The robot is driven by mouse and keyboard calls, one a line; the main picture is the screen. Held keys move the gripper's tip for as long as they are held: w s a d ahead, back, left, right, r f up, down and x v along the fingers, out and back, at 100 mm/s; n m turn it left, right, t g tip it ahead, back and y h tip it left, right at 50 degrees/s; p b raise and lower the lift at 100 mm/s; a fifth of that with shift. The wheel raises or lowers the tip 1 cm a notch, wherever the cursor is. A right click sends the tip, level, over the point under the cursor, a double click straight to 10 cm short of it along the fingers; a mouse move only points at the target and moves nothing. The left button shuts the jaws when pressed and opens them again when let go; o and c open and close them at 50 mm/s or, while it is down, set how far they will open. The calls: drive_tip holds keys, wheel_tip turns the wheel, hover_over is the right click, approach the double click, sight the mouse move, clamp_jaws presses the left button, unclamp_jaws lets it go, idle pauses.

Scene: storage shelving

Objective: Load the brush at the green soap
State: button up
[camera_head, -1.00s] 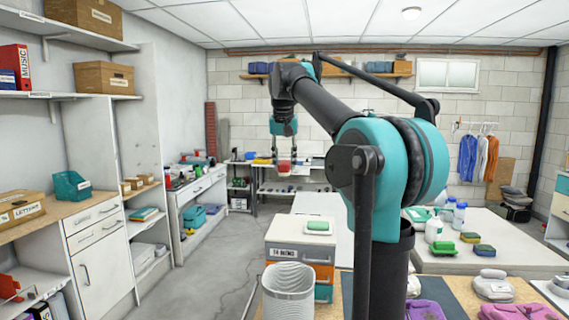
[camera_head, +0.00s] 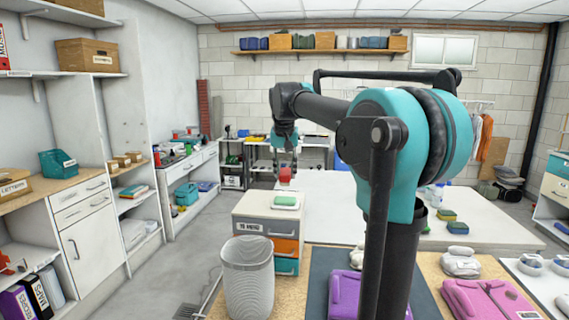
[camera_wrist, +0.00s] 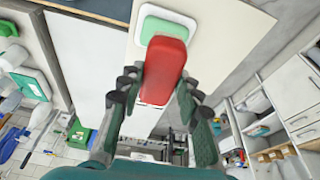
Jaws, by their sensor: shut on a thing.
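My gripper (camera_head: 285,158) is shut on a red brush (camera_head: 285,174), which hangs below the fingers. In the wrist view the brush (camera_wrist: 166,62) shows its red back between the two fingers (camera_wrist: 160,86); its bristles are hidden. The green soap (camera_head: 286,201) lies on a white dish (camera_head: 285,208) on top of a small drawer cabinet. In the head view the brush appears just above the soap, with a gap between them in the picture. In the wrist view the soap (camera_wrist: 166,27) is partly covered by the brush; contact cannot be told there.
The drawer cabinet (camera_head: 262,228) has grey, orange and teal drawers. A grey ribbed bin (camera_head: 248,280) stands in front of it. A long white table (camera_head: 325,195) lies behind and to the right, with green blocks (camera_head: 446,214) on its right part. Shelves (camera_head: 85,215) line the left.

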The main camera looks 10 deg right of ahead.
sight(285, 185)
drive_tip(key=shift+f, duration=2.65)
drive_tip(key=shift+f, duration=0.6)
drive_tip(key=shift+r, duration=0.1)
drive_tip(key=shift+r, duration=3.45)
